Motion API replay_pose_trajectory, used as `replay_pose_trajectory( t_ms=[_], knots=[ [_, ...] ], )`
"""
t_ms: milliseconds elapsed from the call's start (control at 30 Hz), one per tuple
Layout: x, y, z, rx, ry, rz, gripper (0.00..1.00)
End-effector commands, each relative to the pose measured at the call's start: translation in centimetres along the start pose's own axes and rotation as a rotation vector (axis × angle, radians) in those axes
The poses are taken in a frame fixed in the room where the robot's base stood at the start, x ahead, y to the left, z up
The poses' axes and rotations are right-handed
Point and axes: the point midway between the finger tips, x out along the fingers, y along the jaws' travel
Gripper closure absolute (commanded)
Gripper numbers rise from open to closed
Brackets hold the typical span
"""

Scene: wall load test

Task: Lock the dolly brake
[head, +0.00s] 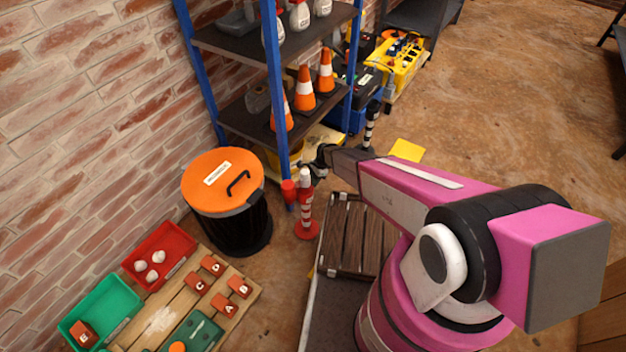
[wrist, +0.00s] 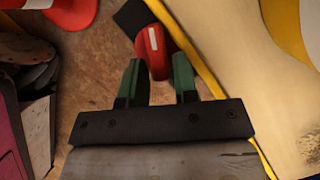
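In the wrist view, my gripper (wrist: 158,66) has its two green fingers apart. A red, rounded lever (wrist: 152,48) with a pale mark, which looks like the brake, lies just past the fingertips and partly between them. I cannot tell whether it touches a finger. It sits beside the yellow edge of a pale board (wrist: 235,60), which may be the dolly deck. In the head view, my gripper (head: 316,164) is low in front of the blue shelf rack, by the pale board (head: 322,138). The red lever is not clear there.
A red-and-white post (head: 305,208) stands close to my gripper. An orange-lidded bin (head: 222,185) is left of it. The blue-framed rack (head: 278,95) with cones rises behind. A slatted wooden platform (head: 352,235) lies beside my arm. Open floor (head: 510,110) is at the right.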

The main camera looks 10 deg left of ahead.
Motion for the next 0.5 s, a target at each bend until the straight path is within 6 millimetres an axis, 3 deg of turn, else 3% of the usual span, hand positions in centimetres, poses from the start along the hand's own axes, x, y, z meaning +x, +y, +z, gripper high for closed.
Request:
replay_pose_trajectory(
  t_ms=[100,200,500],
  knots=[
    [-0.03,0.00,0.00,0.000,0.000,0.000,0.72],
    [-0.04,0.00,0.00,0.000,0.000,0.000,1.00],
    [0.01,-0.39,-0.04,-0.091,0.001,0.038,1.00]
  ],
)
